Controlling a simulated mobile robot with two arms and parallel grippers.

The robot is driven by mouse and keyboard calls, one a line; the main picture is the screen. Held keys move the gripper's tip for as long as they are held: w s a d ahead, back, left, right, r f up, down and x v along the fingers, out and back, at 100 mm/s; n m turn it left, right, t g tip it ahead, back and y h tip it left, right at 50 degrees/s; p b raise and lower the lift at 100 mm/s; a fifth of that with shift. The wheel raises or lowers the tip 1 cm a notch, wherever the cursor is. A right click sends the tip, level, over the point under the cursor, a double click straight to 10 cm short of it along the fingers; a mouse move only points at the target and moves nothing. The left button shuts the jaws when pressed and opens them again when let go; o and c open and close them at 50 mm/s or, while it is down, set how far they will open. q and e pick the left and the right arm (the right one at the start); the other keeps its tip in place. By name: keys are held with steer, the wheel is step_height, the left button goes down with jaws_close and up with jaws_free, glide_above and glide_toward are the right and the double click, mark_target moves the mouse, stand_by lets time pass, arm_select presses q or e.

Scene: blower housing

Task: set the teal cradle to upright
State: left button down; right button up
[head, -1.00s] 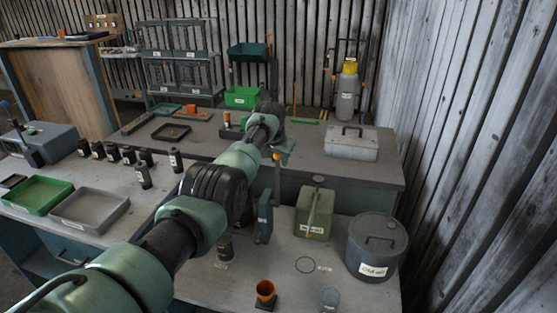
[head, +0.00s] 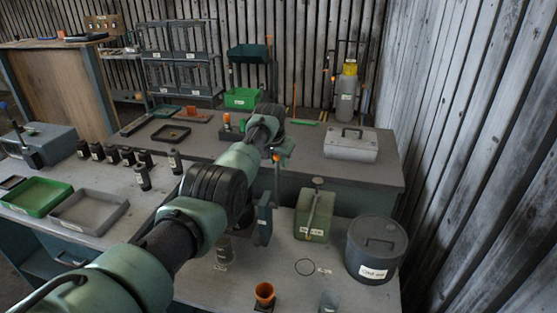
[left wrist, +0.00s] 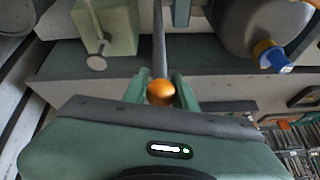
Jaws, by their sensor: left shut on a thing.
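The teal cradle (head: 264,219) is a narrow teal piece with a small label, on the near bench just right of my left arm. A thin rod with an orange knob (head: 277,158) rises beside it; how the two join is hidden. My left gripper (head: 280,153) is at the top of this rod, mostly hidden behind my wrist. In the left wrist view, its two green fingers (left wrist: 160,90) are shut on the lever, with the orange knob (left wrist: 161,92) between them and the grey rod (left wrist: 159,40) running away. The cradle's exact tilt is unclear. My right gripper is not in view.
A green can (head: 315,217) and a grey lidded drum (head: 376,249) stand right of the cradle. An orange cup (head: 264,293) is at the bench front. A grey box (head: 351,145) sits on the far bench. Green (head: 38,195) and grey trays (head: 90,211) lie left.

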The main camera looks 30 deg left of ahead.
arm_select(q)
steer(key=shift+s+f, duration=0.15)
steer(key=shift+f, duration=0.25)
steer(key=c, duration=1.2)
jaws_free()
steer(key=shift+s+d+r, duration=0.1)
steer(key=shift+s+r, duration=0.1)
steer(key=shift+r, duration=0.85)
steer(key=shift+b+v, duration=0.4)
steer(key=shift+v, duration=2.2)
